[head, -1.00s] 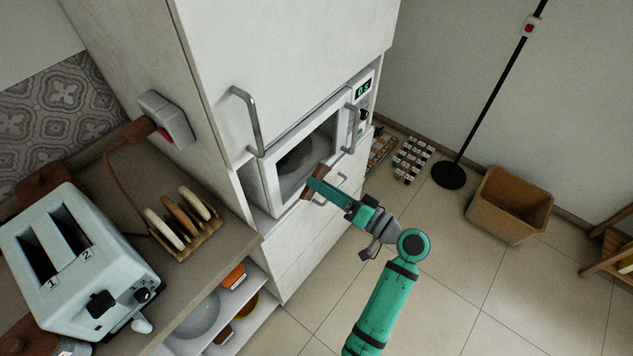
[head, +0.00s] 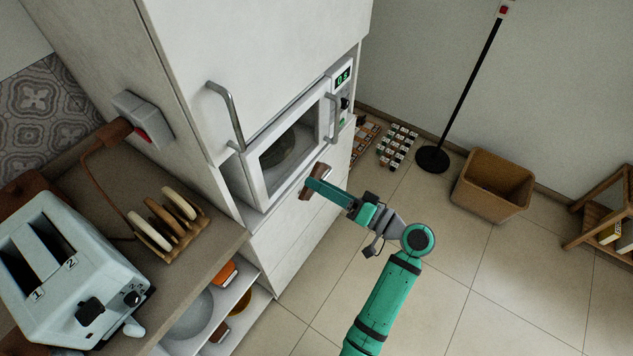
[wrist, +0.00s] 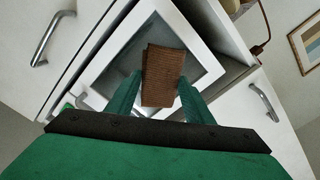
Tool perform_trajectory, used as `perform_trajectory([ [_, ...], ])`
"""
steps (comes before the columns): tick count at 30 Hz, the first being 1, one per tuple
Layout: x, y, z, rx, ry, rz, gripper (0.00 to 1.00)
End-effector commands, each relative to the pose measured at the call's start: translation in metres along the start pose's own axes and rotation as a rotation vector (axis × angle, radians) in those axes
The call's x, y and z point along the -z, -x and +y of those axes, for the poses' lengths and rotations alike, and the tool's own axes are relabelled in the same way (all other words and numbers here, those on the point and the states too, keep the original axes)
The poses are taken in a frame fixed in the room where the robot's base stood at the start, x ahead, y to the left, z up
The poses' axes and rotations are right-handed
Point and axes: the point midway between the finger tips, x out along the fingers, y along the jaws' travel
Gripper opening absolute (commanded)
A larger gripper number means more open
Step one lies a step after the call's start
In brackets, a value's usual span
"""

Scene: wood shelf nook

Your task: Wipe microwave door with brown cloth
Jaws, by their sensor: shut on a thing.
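The white microwave sits in the tall cabinet in the head view; its door (head: 262,192) is closed, with a dark glass window and a metal handle on its right. The door also fills the middle of the wrist view (wrist: 205,27). My gripper (head: 312,184) is shut on the brown cloth (head: 308,188), which is folded and held in front of the door's lower edge. In the wrist view the cloth (wrist: 162,75) sits between the two green fingertips and covers part of the window. I cannot tell whether the cloth touches the door.
A counter at left holds a toaster (head: 70,268) and a toast rack (head: 165,230). A cabinet handle (head: 228,115) juts out above the microwave. The tiled floor around my arm is mostly clear.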

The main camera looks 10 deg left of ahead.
Motion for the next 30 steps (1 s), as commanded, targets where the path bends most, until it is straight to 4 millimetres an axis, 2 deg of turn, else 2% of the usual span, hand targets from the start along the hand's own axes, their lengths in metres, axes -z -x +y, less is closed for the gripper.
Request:
perform_trajectory([
  [18, 0.0, -0.001, -0.001, 0.001, 0.0, -0.001, 0.23],
  [23, 0.001, -0.01, -0.003, 0.002, 0.001, -0.003, 0.23],
  [30, 0.005, -0.034, -0.007, 0.002, 0.001, -0.003, 0.23],
])
